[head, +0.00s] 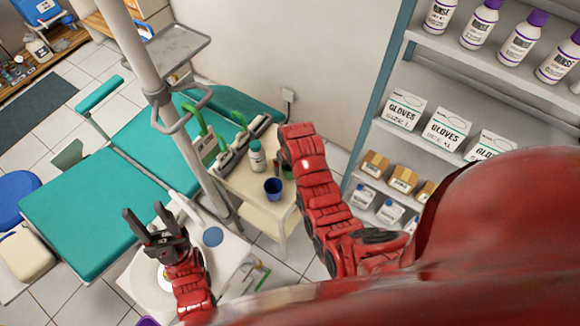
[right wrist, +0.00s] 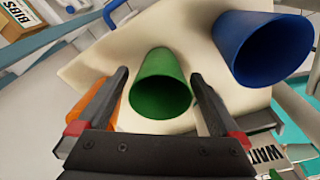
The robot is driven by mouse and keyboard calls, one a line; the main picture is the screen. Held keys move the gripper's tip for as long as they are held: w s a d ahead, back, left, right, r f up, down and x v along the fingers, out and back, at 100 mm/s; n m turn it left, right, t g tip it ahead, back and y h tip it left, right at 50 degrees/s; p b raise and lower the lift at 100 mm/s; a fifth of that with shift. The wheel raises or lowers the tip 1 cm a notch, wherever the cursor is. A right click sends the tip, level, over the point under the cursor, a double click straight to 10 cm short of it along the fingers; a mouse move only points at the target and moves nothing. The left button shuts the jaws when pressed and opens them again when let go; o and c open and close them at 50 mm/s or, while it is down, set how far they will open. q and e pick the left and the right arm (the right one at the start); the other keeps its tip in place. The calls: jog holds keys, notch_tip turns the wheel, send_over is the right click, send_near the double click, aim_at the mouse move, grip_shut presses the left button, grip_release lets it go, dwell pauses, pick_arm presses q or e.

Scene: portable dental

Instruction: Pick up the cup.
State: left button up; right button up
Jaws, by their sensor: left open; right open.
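A green cup (right wrist: 160,85) lies between the two fingers of my right gripper (right wrist: 160,74) in the right wrist view, its dark opening facing the camera. The fingers are open on either side of it, and I cannot tell if they touch it. A blue cup (right wrist: 262,45) stands to the right of it; it also shows in the head view on the cart top (head: 273,189). An orange thing (right wrist: 97,98) is partly hidden behind the left finger. In the head view my red right arm hides the right gripper. My left gripper (head: 144,211) is open and empty over a white unit.
A white bottle (head: 257,158) with a green cap and a dark instrument holder stand on the cart near the cups. A metal pole (head: 165,110) with a tray rises left of the cart. Shelves (head: 372,185) with boxes and bottles stand at the right.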

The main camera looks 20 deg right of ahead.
jog(key=shift+w+f, duration=0.1)
jog(key=shift+f, duration=0.5)
jog(key=c, duration=1.3)
jog(key=shift+r, duration=0.1)
